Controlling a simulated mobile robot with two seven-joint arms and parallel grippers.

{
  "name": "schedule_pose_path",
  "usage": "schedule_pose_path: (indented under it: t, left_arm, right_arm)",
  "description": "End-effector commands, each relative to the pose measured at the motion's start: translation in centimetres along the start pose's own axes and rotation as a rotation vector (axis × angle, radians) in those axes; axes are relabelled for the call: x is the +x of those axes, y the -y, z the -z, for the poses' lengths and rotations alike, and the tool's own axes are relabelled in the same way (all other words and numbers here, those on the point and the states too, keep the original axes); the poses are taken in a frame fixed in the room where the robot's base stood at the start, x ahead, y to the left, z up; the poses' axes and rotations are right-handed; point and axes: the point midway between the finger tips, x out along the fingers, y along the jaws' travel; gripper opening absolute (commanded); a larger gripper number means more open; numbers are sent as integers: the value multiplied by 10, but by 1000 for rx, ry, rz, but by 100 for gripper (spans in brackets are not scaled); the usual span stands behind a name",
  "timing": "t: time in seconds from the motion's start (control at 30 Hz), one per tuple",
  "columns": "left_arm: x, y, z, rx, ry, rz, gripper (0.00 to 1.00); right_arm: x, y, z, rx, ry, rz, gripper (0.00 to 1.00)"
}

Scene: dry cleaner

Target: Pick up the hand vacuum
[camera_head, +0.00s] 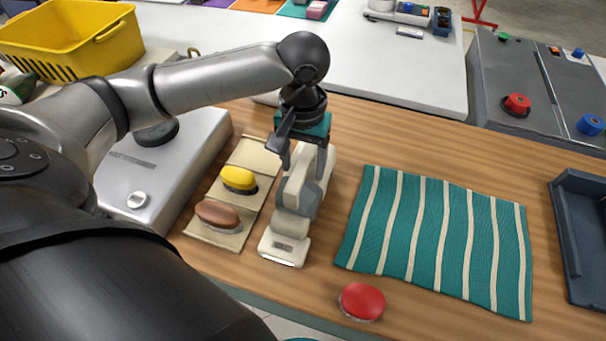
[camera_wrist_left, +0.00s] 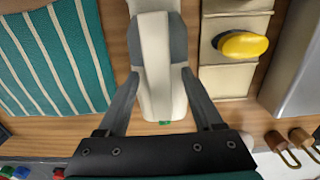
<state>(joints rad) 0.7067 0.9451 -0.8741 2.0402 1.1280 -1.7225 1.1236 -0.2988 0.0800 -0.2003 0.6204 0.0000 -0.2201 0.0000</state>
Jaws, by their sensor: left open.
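The hand vacuum (camera_head: 291,214) is cream and grey and lies on the wooden counter between a tan tray and a striped cloth. My left gripper (camera_head: 304,164) is above its rear part, pointing down. In the left wrist view the hand vacuum (camera_wrist_left: 156,65) runs between the two spread fingers of the left gripper (camera_wrist_left: 157,75), one on each side. The fingers are open, and I cannot tell whether they touch it. My right gripper is not in view.
The tan tray (camera_head: 245,157) holds a yellow brush (camera_head: 239,180) and a brown brush (camera_head: 218,214). A red brush (camera_head: 361,301) lies near the front edge. The teal striped cloth (camera_head: 440,238) is at right, beside a dark bin (camera_head: 562,235). A metal scale (camera_head: 180,188) is at left.

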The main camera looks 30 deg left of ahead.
Motion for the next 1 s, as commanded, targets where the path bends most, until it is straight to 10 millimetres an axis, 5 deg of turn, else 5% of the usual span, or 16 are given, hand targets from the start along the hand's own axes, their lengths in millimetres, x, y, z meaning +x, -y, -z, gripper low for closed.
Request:
schedule_pose_path:
  t: [0.77,1.0]
  left_arm:
    - [4,0,0,0,1,1,68]
    - [4,0,0,0,1,0,44]
  right_arm:
    - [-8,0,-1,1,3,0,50]
    - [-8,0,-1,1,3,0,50]
